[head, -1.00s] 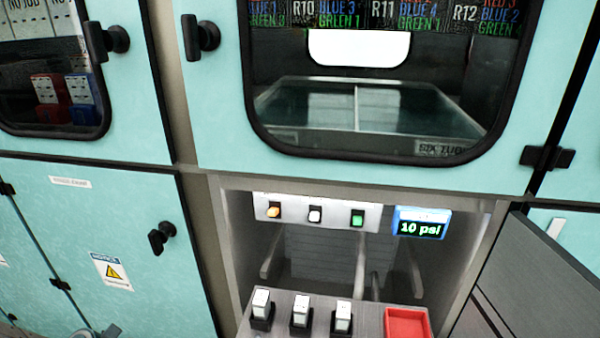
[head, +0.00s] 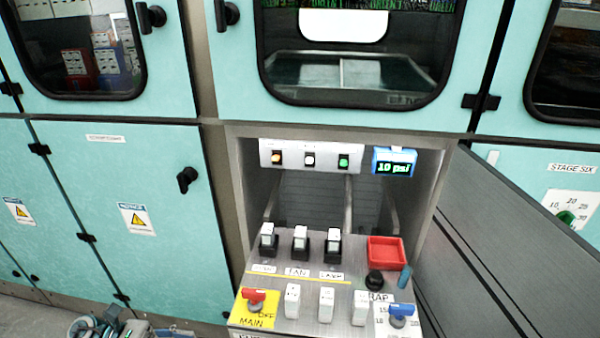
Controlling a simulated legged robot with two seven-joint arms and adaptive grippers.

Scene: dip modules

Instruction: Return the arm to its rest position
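At the bottom left edge of the head view, a grey and blue mechanical part (head: 95,328) shows, cut off by the frame. It looks like my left gripper or wrist, apart from the control panel (head: 262,262). Its fingers cannot be made out, and no held object can be seen. My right gripper and arm are not in view. The panel carries three white-topped switches in black holders, a red tray (head: 385,250), a black knob (head: 375,279), several white switches in front, a red MAIN switch (head: 253,297) and a blue switch (head: 400,311).
Teal cabinets with dark windows fill the back. An open grey door (head: 490,255) stands to the panel's right. Above the panel, a white strip (head: 310,157) carries three small switches, beside a blue gauge (head: 394,161) reading 10 psi. Grey floor (head: 40,318) shows at the lower left.

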